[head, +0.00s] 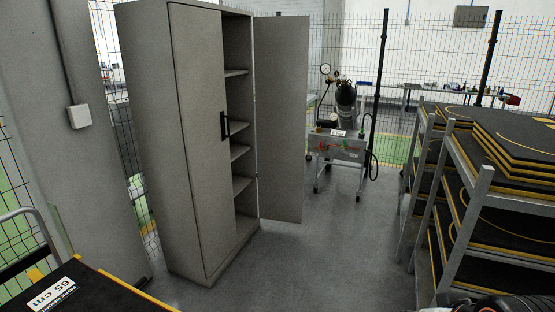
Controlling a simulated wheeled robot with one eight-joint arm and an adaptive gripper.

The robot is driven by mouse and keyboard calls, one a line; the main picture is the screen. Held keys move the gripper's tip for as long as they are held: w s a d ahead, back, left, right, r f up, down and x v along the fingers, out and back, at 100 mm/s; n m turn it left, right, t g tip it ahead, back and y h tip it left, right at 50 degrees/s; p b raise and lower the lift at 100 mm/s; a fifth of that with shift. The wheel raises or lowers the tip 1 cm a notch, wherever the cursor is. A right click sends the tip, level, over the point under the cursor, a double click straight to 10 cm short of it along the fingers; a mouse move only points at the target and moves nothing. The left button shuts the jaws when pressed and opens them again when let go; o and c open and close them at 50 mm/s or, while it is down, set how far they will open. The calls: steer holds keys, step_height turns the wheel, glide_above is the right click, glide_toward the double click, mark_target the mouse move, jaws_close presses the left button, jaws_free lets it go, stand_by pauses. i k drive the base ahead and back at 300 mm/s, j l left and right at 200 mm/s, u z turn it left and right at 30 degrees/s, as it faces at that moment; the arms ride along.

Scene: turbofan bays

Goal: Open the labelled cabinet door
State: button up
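A tall grey metal cabinet (142,130) stands left of centre in the head view. Its left door (198,130) is shut and has a black vertical handle (226,126) near its right edge. Its right door (282,120) stands wide open, swung out to the right. Several shelves (238,152) show through the open half, and they look empty. I see no readable label on either door. My gripper is not in view.
Grey floor (300,265) lies clear before the cabinet. A rack (482,185) with yellow-edged black boards stands at right. A cart with a cylinder (340,145) stands behind. A black platform marked 65 cm (85,290) is at lower left. A dark, unclear object cuts into the bottom right.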

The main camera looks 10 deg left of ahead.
mark_target(197, 33)
steer(key=i+j+u, duration=0.2)
steer(key=i+u, duration=0.7)
steer(key=i+l, duration=0.2)
steer(key=i, duration=0.25)
steer(key=i+l, duration=0.2)
steer(key=i, duration=0.25)
steer(key=i+l+z, duration=0.1)
steer(key=i, duration=0.35)
steer(key=i+l, duration=0.3)
steer(key=i, duration=0.15)
steer(key=i+l, duration=0.15)
steer(key=i, duration=0.3)
steer(key=i+j, duration=0.1)
steer(key=i, duration=0.3)
steer(key=z, duration=0.05)
